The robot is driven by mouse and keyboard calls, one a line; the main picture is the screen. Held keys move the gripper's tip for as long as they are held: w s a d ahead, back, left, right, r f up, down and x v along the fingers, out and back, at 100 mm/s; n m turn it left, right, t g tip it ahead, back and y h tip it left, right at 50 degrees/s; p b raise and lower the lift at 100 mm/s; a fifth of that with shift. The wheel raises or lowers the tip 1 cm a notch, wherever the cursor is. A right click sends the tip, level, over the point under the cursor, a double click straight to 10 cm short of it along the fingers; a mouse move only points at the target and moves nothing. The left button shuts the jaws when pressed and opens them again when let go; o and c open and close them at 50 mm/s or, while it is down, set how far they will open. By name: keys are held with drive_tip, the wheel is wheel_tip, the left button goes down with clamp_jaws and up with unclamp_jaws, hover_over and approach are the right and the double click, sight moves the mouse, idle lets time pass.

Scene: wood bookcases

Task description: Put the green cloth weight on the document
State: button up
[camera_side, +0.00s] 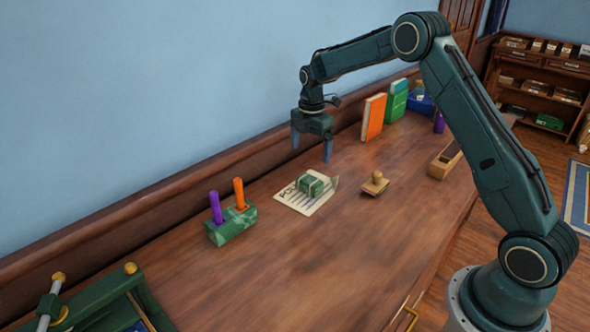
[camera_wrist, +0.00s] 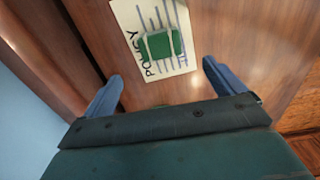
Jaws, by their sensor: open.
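The green cloth weight (camera_side: 311,184) is a small green block with pale bands. It rests on the document (camera_side: 292,198), a cream sheet with dark lines lying on the wooden desk. In the wrist view the weight (camera_wrist: 160,44) lies on the middle of the document (camera_wrist: 128,14), which shows the word "POLICY". My gripper (camera_side: 311,150) is open and empty. It hangs above the desk, over the far side of the document, clear of the weight. In the wrist view its two blue fingers (camera_wrist: 164,80) are spread apart below the weight.
A green marbled holder (camera_side: 232,226) with a purple and an orange stick stands left of the document. A wooden stamp (camera_side: 375,183) sits to its right, with a wooden tray (camera_side: 444,160) beyond. Orange and green books (camera_side: 374,117) stand by the wall.

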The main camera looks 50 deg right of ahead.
drive_tip(key=s+a+r+m+t, duration=0.1)
drive_tip(key=s+a+r+m, duration=0.3)
drive_tip(key=s+r, duration=0.45)
drive_tip(key=s+a+r+m+t, duration=0.2)
drive_tip(key=s+a+r+m, duration=0.2)
drive_tip(key=s+r, duration=0.45)
drive_tip(key=s+a+m+t, duration=0.1)
drive_tip(key=s+m, duration=0.4)
drive_tip(key=s, duration=0.5)
drive_tip(key=s+a+r+m+t, duration=0.1)
drive_tip(key=s+a+m, duration=0.3)
drive_tip(key=s, duration=0.5)
drive_tip(key=shift+s+r+m+t, duration=0.2)
drive_tip(key=shift+s+m+t, duration=0.1)
drive_tip(key=shift+s+m, duration=0.15)
drive_tip(key=shift+w, duration=0.1)
